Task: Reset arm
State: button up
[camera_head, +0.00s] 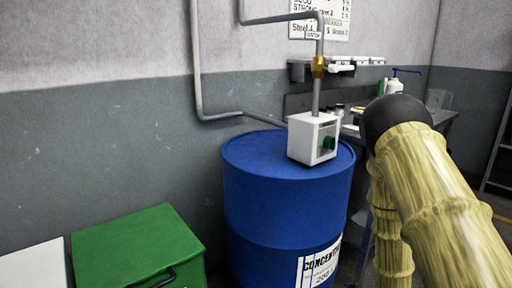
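My arm shows at the right of the head view as yellowish sleeved links with a dark rounded joint, bent at the top. The arm's end is outside the frame, so my gripper is not seen. No object is seen in contact with the visible part of the arm. The arm hides part of the bench and floor behind it.
A blue drum (262,205) bearing a white box (308,138) with pipes stands in the middle. A green box (135,250) is at the lower left, beside a white surface (38,268). A bench with a white bottle (394,86) stands behind my arm.

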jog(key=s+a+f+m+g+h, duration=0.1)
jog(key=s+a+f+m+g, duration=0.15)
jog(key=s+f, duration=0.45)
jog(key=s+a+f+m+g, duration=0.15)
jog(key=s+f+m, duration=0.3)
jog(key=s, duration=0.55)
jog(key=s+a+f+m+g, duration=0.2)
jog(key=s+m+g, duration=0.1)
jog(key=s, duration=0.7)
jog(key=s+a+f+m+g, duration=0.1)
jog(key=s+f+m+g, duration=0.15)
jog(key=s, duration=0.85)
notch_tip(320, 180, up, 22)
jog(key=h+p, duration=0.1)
jog(key=p, duration=2.1)
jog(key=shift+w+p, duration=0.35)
